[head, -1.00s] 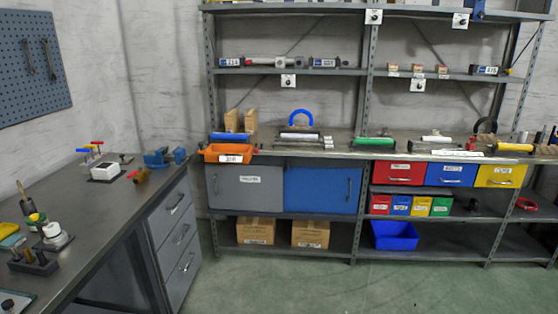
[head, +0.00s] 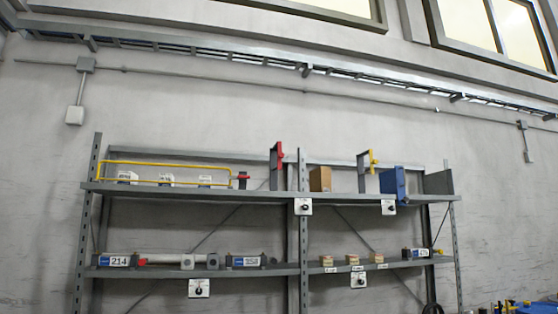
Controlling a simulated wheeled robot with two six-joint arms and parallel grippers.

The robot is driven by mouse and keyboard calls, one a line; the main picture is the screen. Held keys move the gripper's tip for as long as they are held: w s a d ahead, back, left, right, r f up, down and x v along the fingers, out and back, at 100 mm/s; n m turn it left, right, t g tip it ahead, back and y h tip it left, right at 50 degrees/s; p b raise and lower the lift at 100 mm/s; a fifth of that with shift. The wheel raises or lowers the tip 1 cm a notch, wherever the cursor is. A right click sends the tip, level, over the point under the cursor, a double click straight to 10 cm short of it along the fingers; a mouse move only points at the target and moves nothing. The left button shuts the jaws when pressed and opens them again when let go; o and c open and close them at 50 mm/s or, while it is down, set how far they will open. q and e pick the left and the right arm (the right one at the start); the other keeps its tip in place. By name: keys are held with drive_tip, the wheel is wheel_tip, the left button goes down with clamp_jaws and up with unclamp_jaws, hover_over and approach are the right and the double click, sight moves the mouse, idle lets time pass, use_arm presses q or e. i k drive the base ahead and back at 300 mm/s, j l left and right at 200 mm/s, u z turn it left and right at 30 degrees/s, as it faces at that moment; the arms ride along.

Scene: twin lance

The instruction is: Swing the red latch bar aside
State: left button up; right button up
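On the top shelf two red parts show. A small red piece (head: 243,177) sits at the right end of a yellow rail frame (head: 165,165). An upright red bar (head: 278,150) stands on a grey bracket further right, near the middle post. I cannot tell for sure which of them is the latch bar. Several white-labelled blocks (head: 127,177) stand behind the yellow rail. Neither of my grippers is in view.
A yellow-topped bracket (head: 371,160), a brown box (head: 320,179) and a blue block (head: 393,183) stand further right on the top shelf. The shelf below holds labelled blocks (head: 115,261) and small boxes (head: 352,259). A cable tray (head: 300,70) runs along the wall above.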

sight(280, 155)
drive_tip(key=i+l, duration=0.15)
drive_tip(key=i, duration=0.55)
drive_tip(key=i+l, duration=0.15)
drive_tip(key=i, duration=0.55)
drive_tip(key=i+l, duration=0.2)
drive_tip(key=i, duration=0.5)
